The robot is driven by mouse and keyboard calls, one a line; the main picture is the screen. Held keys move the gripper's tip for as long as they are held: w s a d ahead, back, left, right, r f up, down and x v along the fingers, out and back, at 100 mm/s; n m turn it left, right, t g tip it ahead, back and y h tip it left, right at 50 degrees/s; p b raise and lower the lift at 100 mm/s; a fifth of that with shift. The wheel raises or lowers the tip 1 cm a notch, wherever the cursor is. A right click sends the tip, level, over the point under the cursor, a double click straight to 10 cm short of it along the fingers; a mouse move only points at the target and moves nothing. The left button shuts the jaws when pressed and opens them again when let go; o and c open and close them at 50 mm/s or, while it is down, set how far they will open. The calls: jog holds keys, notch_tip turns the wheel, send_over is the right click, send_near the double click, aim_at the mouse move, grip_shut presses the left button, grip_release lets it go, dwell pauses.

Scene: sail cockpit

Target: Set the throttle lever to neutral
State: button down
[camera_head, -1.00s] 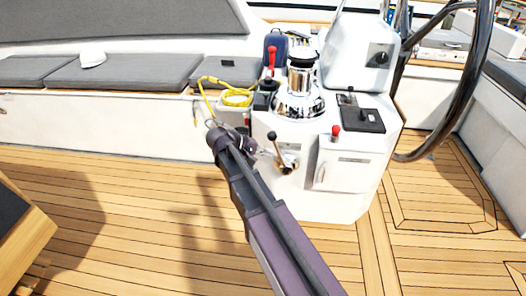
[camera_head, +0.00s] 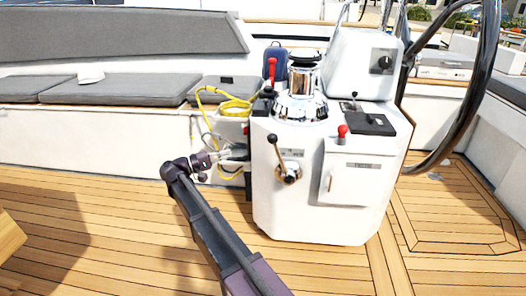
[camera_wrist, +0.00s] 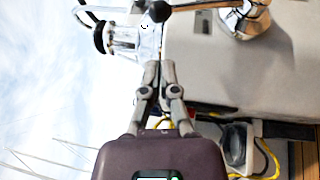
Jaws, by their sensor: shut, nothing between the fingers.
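The throttle lever (camera_head: 279,154) is on the front face of the white console, with a black ball knob, a thin shaft and a chrome hub. It leans up and to the left from the hub. In the wrist view the lever (camera_wrist: 198,5) runs along the top edge, its black knob left of the chrome hub. My gripper (camera_head: 232,154) is left of the lever, apart from it in the head view. In the wrist view my gripper (camera_wrist: 160,66) is shut and empty, its fingertips below the knob in the picture. The exact depth gap is unclear.
The white console (camera_head: 310,215) carries a chrome winch (camera_head: 301,100), a red-knobbed lever (camera_head: 342,134) and another red-topped handle (camera_head: 271,72). A yellow rope (camera_head: 235,105) hangs left of it. The steering wheel (camera_head: 465,105) is at right. The teak deck (camera_head: 110,225) in front is open.

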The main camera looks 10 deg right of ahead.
jog(key=shift+w+a, duration=0.1)
jog(key=shift+a, duration=0.15)
jog(key=shift+d, duration=0.15)
jog(key=p+x, duration=0.2)
jog(key=x, duration=1.1)
jog(key=shift+d+r, duration=0.2)
jog(key=shift+d, duration=0.15)
